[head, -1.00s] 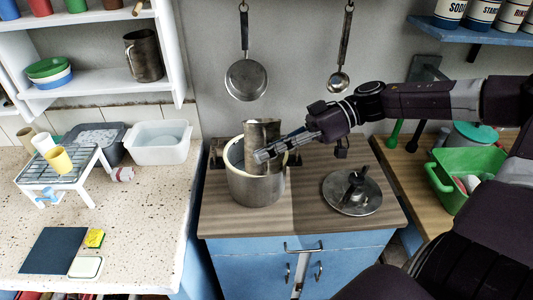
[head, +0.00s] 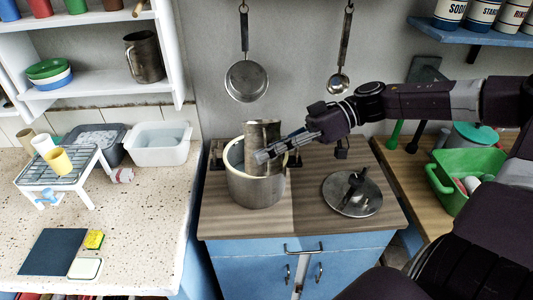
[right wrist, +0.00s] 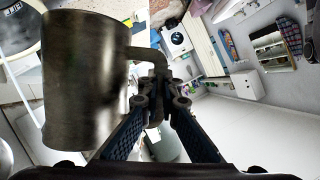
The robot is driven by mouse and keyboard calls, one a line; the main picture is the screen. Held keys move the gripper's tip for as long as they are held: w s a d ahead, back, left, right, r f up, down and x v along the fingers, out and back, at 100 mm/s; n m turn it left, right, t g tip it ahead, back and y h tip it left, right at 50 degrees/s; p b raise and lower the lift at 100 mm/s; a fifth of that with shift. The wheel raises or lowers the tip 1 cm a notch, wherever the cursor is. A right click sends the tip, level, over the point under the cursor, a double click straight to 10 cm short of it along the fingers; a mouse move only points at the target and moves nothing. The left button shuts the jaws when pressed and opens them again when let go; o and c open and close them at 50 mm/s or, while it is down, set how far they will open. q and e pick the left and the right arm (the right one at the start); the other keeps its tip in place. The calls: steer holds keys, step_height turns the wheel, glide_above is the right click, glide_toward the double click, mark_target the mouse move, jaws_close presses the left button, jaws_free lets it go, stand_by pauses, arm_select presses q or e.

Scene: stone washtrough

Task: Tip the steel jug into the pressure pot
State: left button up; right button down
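The steel jug (head: 262,137) is a dark, worn metal cylinder over the mouth of the pressure pot (head: 256,190). It looks close to upright in the head view, and its lower end is hidden by or overlaps the pot's rim, so I cannot tell how deep it sits. My right gripper (head: 274,151) reaches in from the right and is shut on the jug's handle. In the right wrist view the jug (right wrist: 85,80) fills the left side, with its handle between my fingers (right wrist: 160,95). The jug's contents are not visible. My left gripper is not in view.
The pot's lid (head: 352,193) lies on the wooden counter to the right. A similar jug (head: 145,57) stands on the white shelf. A pan (head: 246,80) and ladle (head: 338,82) hang behind. A green basin (head: 465,175) is at the right.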

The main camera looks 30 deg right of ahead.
mark_target(265, 140)
steer(key=shift+w+d+r+m+b, duration=0.1)
steer(key=shift+w+r+m+b, duration=0.25)
steer(key=shift+b, duration=0.4)
stand_by(0.9)
steer(key=shift+s+r, duration=0.1)
steer(key=shift+r, duration=0.1)
steer(key=shift+w+d+r+m+y+b, duration=0.15)
steer(key=shift+w+m+y+b, duration=0.2)
steer(key=shift+b, duration=0.35)
stand_by(1.8)
steer(key=shift+r, duration=0.2)
steer(key=shift+w+d+g+b, duration=0.1)
steer(key=shift+g+b, duration=0.25)
steer(key=shift+g, duration=0.05)
stand_by(0.7)
steer(key=shift+r+m, duration=0.1)
steer(key=shift+m, duration=0.2)
steer(key=shift+w+d+r+y+b, duration=0.1)
steer(key=shift+w+d+y+b, duration=0.05)
steer(key=shift+w+y+b, duration=0.15)
stand_by(1.8)
